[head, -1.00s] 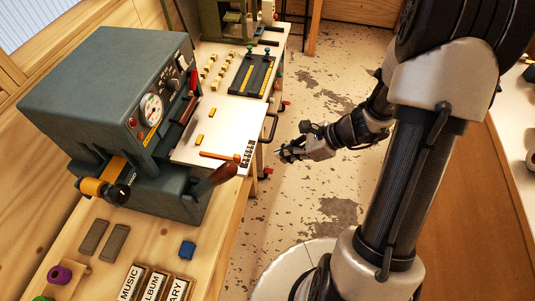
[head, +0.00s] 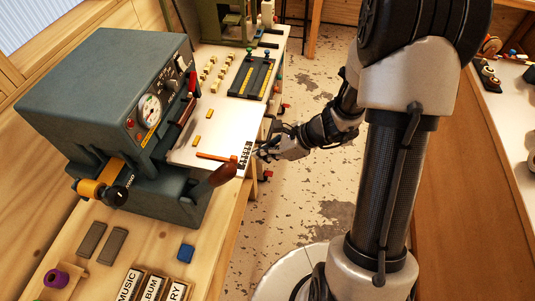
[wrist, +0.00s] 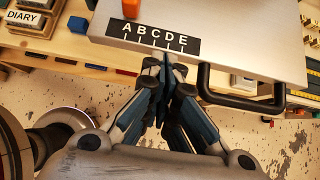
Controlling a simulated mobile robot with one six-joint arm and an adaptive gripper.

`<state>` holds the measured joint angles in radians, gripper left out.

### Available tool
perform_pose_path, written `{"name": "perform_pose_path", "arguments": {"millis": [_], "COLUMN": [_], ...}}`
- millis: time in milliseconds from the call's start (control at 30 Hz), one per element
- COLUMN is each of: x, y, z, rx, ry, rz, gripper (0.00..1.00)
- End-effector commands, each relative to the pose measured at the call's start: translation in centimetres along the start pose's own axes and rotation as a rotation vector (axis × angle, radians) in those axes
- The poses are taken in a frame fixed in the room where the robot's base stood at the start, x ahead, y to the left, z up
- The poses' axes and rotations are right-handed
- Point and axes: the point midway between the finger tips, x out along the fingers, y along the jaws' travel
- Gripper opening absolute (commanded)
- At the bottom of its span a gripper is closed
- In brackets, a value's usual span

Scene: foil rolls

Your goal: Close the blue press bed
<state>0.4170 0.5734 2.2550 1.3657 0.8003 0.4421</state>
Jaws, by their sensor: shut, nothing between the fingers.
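The blue-grey press (head: 90,85) stands on the wooden bench at the left. Its pale flat bed (head: 225,122) sticks out of the press toward the aisle. A black bar handle (wrist: 240,102) is on the bed's front edge, and a black ABCDE label (wrist: 150,36) lies along that edge. My gripper (head: 262,153) is shut and empty at the front edge of the bed. In the wrist view its fingertips (wrist: 165,64) are just by the label, left of the handle. I cannot tell whether they touch the edge.
Two small yellow blocks and an orange strip (head: 217,156) lie on the bed. A blue block (head: 186,252) and labelled boxes (head: 150,285) are nearer on the bench. The floor aisle (head: 300,210) is open.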

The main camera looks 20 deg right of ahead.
Motion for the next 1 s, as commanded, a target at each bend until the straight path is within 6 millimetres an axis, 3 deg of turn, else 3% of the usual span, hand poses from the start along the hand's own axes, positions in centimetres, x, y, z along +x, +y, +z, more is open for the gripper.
{"name": "perform_pose_path", "arguments": {"millis": [600, 800, 1000], "x": [10.2, 11.7, 12.0], "y": [0.1, 0.1, 0.0], "z": [10.1, 11.7, 12.0], "rx": [-0.006, -0.003, -0.001], "ry": [-0.002, -0.002, -0.001], "rz": [0.003, 0.001, 0.0], "gripper": [0.0, 0.0, 0.0]}}
